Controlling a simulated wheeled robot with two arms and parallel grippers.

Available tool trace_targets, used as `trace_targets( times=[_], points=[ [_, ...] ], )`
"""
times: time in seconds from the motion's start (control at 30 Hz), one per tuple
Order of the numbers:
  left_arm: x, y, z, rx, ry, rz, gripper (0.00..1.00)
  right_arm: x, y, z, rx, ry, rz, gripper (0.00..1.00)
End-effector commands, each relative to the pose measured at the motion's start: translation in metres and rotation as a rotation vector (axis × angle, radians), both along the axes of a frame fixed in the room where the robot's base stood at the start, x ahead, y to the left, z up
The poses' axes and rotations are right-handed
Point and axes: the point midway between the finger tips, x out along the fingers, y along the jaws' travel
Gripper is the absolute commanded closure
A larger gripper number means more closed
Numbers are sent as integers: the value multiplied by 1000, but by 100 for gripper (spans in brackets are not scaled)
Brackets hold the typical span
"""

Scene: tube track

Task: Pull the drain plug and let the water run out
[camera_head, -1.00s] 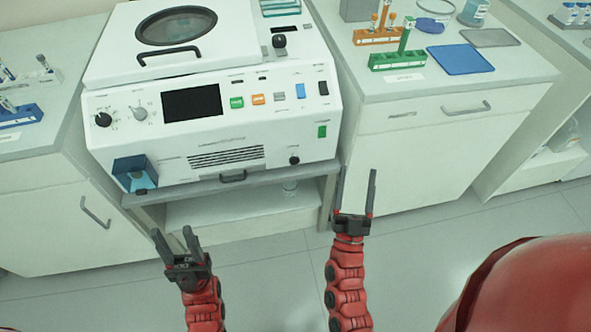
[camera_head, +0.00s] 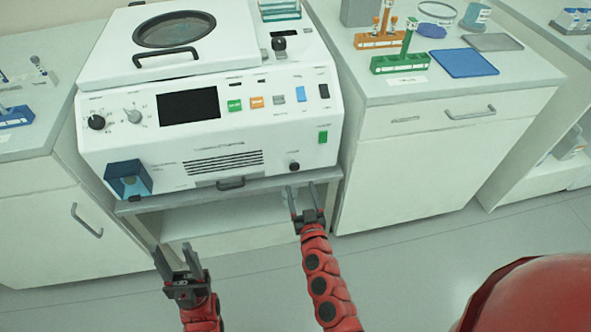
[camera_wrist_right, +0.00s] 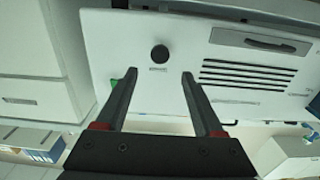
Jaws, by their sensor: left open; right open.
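A white bench machine (camera_head: 105,158) stands in front of me. A round black knob (camera_head: 294,166), which looks like the drain plug, sticks out of the lower right of its front. It also shows in the right wrist view (camera_wrist_right: 159,54). My right gripper (camera_head: 302,190) is open and empty just below the knob in the head view. In the right wrist view its fingertips (camera_wrist_right: 159,72) point towards the knob, one on each side of its line, seemingly short of it. My left gripper (camera_head: 174,256) is open and empty, low in front of the machine's left half. I see no running water.
A blue box-like fitting (camera_head: 128,180) sits at the machine's lower left. A dark handle (camera_head: 231,183) lies under the front, above an open shelf (camera_head: 225,218). The right counter (camera_head: 400,92) holds tube racks and a blue mat (camera_head: 464,63).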

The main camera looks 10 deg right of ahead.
Motion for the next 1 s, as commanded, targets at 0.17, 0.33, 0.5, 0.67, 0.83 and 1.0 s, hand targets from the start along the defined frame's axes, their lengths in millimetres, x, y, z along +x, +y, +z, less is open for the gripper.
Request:
trace_targets(
  times=[0.17, 0.33, 0.5, 0.67, 0.83, 1.0],
  points=[
    [0, 0, -2, 0, 0, 0, 50, 37, 2, -1, -3, 0, 1, 30],
    [0, 0, -5, 0, 0, 0, 50, 64, 3, -1, -1, 0, 1, 30],
    [0, 0, -7, 0, 0, 0, 50, 79, 3, -1, -2, 1, 1, 30],
    [0, 0, -7, 0, 0, 0, 50, 83, 3, -1, -2, 1, 0, 30],
    [0, 0, -7, 0, 0, 0, 50, 83, 3, -1, -2, 1, 0, 30],
    [0, 0, -7, 0, 0, 0, 50, 83, 3, -1, -1, 1, -1, 55]
  ],
)
